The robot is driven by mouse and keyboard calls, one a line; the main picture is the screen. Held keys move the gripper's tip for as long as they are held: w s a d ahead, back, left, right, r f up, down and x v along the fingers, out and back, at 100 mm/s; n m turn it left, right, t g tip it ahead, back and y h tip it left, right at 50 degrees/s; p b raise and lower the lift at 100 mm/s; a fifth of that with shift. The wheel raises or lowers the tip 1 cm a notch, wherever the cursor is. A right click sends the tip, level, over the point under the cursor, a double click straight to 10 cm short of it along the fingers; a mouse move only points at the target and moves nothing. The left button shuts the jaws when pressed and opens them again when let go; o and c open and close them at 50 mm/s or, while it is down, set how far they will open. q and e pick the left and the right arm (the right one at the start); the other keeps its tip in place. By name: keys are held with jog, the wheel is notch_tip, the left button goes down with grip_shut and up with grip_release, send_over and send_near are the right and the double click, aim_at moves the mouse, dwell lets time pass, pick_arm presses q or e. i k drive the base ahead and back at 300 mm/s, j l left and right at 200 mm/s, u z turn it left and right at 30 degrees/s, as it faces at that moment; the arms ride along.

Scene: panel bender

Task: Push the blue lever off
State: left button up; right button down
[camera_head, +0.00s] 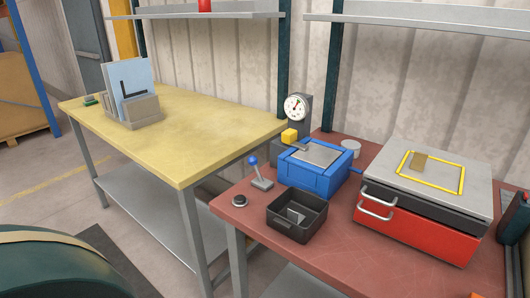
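The blue lever is a short grey stick with a blue ball knob (253,161) on a small grey base (262,183). It stands near the left edge of the red-brown table (345,245), its stick leaning to the left. No gripper is beside it or touching it. Neither of my grippers is in view.
A blue box-shaped machine (312,180) is right of the lever. A black bin (296,222) and a round black button (240,200) are in front. A red drawer unit (415,228) stands right. A yellow-topped table (190,128) is at left.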

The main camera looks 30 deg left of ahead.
aim_at(252, 160)
jog(key=j+z, duration=0.1)
jog(key=j, duration=2.6)
jog(key=j+z, duration=0.15)
jog(key=j, duration=1.2)
